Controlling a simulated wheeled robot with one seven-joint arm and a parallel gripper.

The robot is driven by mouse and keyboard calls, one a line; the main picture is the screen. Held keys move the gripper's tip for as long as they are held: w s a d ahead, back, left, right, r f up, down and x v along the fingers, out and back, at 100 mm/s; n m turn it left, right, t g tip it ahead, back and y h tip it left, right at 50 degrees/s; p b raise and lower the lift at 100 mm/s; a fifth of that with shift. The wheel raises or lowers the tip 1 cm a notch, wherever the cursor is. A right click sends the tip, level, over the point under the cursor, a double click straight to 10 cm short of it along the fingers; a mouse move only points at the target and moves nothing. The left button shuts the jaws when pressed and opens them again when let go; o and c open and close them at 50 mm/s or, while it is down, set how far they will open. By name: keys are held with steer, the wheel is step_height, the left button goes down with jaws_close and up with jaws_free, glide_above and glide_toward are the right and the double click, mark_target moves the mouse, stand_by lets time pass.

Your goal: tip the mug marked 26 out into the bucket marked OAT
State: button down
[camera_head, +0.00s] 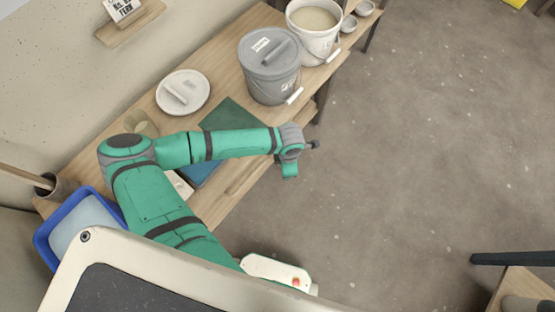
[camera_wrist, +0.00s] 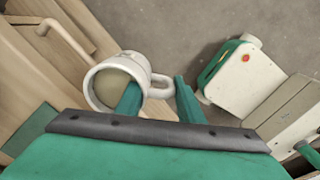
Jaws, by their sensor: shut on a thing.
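A white mug (camera_wrist: 138,66) with beige-grey contents is at my gripper (camera_wrist: 160,100) in the wrist view. Its handle (camera_wrist: 162,84) lies between the two green fingers, and my gripper is shut on it. The left finger overlaps the mug's rim. No number shows on the mug. In the head view my gripper (camera_head: 290,170) is over the table's right edge, and the mug is hidden. A white open bucket (camera_head: 318,48) holds beige stuff at the far end. A grey bucket (camera_head: 262,88) with its lid on stands nearer. I cannot read which is OAT.
A round white lid (camera_head: 195,80) with a handle lies on the wooden table (camera_head: 140,103). A dark green mat (camera_head: 230,115) lies beneath my arm. A blue tray (camera_head: 52,238) is at lower left. Two small bowls (camera_head: 349,23) (camera_head: 364,8) are beyond the buckets. Open floor lies right.

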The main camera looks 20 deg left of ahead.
steer(key=w+d+f+m, duration=0.3)
steer(key=f+m, duration=0.5)
steer(key=m, duration=0.3)
steer(key=w+d+f+m, duration=0.3)
steer(key=d+f+m, duration=0.1)
steer(key=f+m, duration=0.5)
steer(key=m, duration=0.2)
steer(key=shift+m, duration=0.3)
steer(key=shift+d, duration=0.15)
